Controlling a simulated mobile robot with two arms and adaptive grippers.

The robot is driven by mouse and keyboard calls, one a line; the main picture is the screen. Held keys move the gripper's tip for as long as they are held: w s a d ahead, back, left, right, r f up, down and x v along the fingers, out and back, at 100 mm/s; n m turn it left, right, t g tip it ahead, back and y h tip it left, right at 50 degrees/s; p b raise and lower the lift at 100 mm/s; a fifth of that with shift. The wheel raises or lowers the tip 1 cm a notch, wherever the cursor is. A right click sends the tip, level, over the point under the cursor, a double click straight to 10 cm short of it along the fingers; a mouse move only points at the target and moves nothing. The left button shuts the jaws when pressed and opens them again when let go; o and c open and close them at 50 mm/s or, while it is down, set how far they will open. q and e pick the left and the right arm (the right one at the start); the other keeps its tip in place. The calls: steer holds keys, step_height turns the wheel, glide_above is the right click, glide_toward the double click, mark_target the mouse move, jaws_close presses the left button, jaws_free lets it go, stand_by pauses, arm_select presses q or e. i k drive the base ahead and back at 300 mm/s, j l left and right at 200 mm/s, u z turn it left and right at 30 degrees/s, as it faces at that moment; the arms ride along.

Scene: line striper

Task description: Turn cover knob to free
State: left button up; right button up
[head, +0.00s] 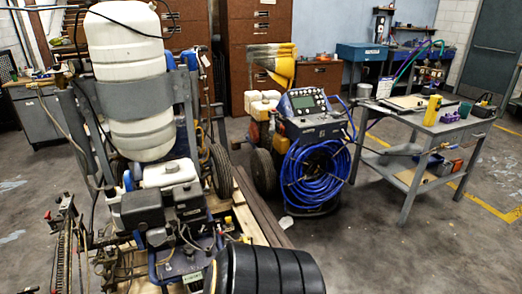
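A line striper stands at the left, with a tall white tank (135,75) in a grey frame (70,115) and a black and grey engine (160,208) low in front. A second machine with a control panel (308,102) and a coiled blue hose (315,172) stands in the middle. I cannot make out the cover knob or its setting on either machine. Neither of my grippers shows in this view.
A black ribbed rounded shape (268,270) fills the bottom centre; I cannot tell what it is. A grey worktable (420,125) with a yellow bottle (432,110) stands at the right. Brown cabinets (250,40) line the back. The floor (410,245) at the lower right is clear.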

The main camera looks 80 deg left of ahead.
mark_target(186, 187)
steer(key=j+u, duration=0.1)
steer(key=u, duration=3.25)
